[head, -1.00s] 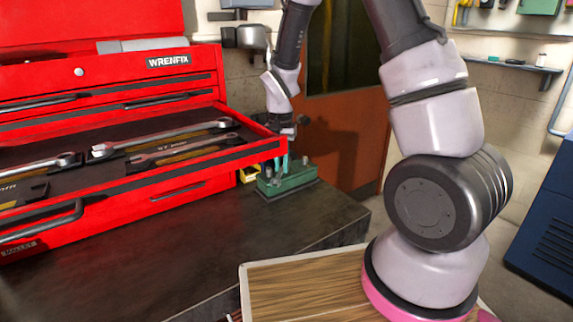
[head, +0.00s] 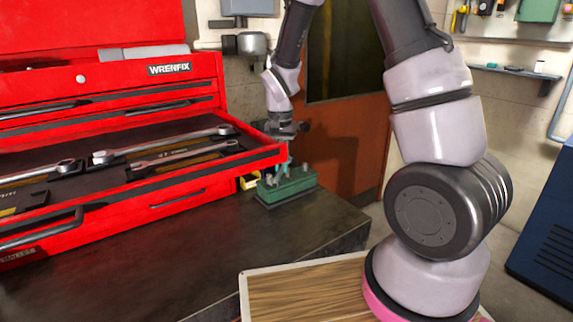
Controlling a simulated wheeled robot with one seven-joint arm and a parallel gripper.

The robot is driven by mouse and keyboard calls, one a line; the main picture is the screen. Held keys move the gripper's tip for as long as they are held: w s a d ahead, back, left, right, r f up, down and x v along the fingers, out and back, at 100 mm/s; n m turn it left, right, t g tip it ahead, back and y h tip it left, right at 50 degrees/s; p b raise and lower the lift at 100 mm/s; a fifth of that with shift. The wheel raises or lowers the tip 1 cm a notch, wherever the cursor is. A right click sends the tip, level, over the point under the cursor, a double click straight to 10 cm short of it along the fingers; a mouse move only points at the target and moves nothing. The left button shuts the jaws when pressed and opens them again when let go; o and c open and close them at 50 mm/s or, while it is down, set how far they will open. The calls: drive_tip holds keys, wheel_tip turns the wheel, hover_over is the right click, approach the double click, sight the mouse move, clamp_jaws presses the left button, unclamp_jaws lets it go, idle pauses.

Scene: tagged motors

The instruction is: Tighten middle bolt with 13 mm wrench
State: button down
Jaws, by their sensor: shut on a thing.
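A green block (head: 291,190) with several upright metal bolts stands on the dark bench, just right of the open drawer. The middle bolt cannot be told apart from the others at this size. My gripper (head: 287,164), with teal fingers, points down at the top of the block, partly behind the drawer's right corner. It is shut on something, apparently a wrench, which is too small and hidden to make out. Whether it sits on a bolt cannot be seen. Other wrenches (head: 170,145) lie in the open drawer.
The red tool chest (head: 180,88) fills the left, its open drawer (head: 225,163) reaching close to my gripper. A yellow item (head: 249,182) sits beside the block. The front of the dark bench (head: 190,240) is clear. A brown door (head: 350,135) stands behind.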

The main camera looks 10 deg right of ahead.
drive_tip(key=w+d+n, duration=0.1)
drive_tip(key=d+n, duration=0.7)
drive_tip(key=n, duration=0.5)
drive_tip(key=shift+n, duration=0.3)
drive_tip(key=shift+w+f, duration=0.1)
drive_tip(key=shift+f, duration=0.35)
idle(0.4)
drive_tip(key=shift+f, duration=0.5)
drive_tip(key=shift+f, duration=0.25)
idle(0.3)
drive_tip(key=shift+f, duration=0.5)
